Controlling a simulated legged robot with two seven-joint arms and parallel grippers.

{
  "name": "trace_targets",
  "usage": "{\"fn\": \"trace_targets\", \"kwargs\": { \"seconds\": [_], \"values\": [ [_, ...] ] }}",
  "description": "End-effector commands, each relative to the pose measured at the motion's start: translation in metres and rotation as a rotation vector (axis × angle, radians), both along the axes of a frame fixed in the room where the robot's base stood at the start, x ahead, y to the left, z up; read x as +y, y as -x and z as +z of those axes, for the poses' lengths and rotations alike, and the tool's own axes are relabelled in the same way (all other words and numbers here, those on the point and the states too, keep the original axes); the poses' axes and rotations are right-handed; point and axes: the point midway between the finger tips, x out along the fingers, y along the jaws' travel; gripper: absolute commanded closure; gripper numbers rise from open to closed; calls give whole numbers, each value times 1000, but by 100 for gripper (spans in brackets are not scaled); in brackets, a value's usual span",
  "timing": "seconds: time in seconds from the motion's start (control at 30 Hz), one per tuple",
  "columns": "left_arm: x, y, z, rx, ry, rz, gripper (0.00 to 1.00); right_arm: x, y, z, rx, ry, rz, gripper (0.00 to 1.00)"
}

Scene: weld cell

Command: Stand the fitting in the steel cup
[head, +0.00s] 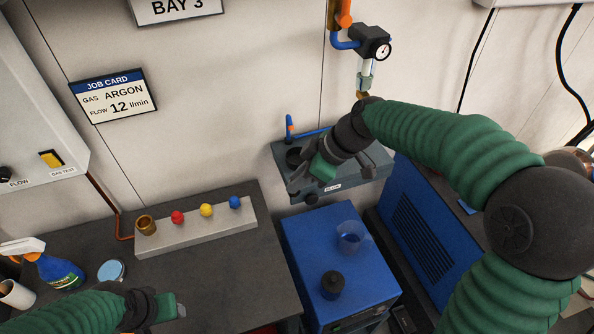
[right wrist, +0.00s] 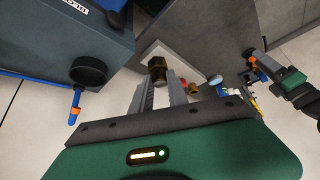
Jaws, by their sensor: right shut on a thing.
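The fitting, a brass piece (right wrist: 157,68), is held at the tips of my right gripper (right wrist: 163,88) in the right wrist view. In the head view my right gripper (head: 298,186) is over the front left of the grey shelf; the fitting cannot be made out there. No plainly steel-coloured cup can be picked out. A dark round cup-like part (head: 295,157) sits on the shelf's left end, beside the gripper. A hollow brass piece (head: 146,224) stands on the left end of a grey block. My left gripper (head: 172,306) is low at left, its jaw gap unclear.
The grey block (head: 190,240) carries red, yellow and blue balls. The grey shelf (head: 365,160) has a blue pipe behind. A blue cabinet (head: 312,235) bears a clear cup (head: 351,237) and a black pot (head: 332,284). A spray bottle (head: 58,270) stands at left.

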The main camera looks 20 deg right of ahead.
Motion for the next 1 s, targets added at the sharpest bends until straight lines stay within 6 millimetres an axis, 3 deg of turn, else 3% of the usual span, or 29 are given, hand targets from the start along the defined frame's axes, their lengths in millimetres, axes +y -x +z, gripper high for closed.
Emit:
{"fn": "trace_targets", "kwargs": {
  "seconds": [0.13, 0.3, 0.6, 0.8, 1.0],
  "values": [
    [0, 0, 33, 0, 0, 0, 50, -5, -17, 24, 1, -3, -30, 100],
    [0, 0, 87, -1, 0, 0, 50, -19, -58, 47, 3, -3, -105, 100],
    [0, 0, 171, 0, 0, 0, 50, -45, -119, 49, 5, -2, -243, 100],
    [0, 0, 198, 0, 0, 0, 50, -54, -138, 36, 2, -1, -293, 100],
    [0, 0, 197, 0, 0, 0, 50, -56, -142, 24, -1, 0, -303, 100]
  ]
}}
